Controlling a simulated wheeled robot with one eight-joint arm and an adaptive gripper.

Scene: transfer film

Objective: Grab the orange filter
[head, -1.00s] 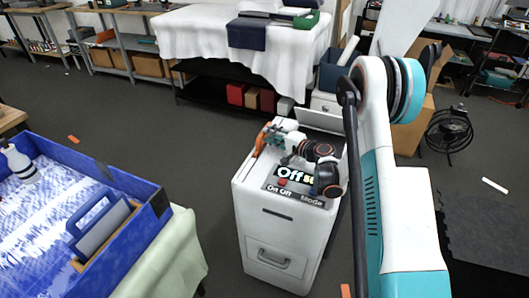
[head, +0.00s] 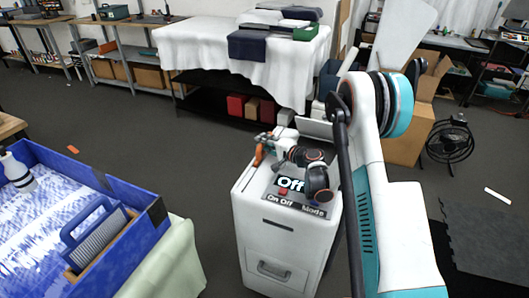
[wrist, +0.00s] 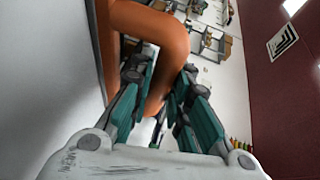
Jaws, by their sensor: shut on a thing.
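The orange filter (wrist: 160,45) shows in the wrist view as a curved orange piece passing between my gripper's fingers. My gripper (wrist: 160,105) has teal finger pads on both sides of it and is shut on it. In the head view the orange filter (head: 259,153) is a small orange piece at the upper left edge of the white machine (head: 285,235). My gripper (head: 268,141) is beside it, above the machine's top. The machine carries an "Off" display and "On Off Mode" labels. Part of its top is hidden by my arm.
A blue bin (head: 135,192) with a blue-handled grey piece and a white bottle (head: 17,172) stands at the left. Behind is a white-draped table (head: 200,50). A black fan (head: 450,145) and a cardboard box (head: 405,140) stand at the right. Dark floor is open between bin and machine.

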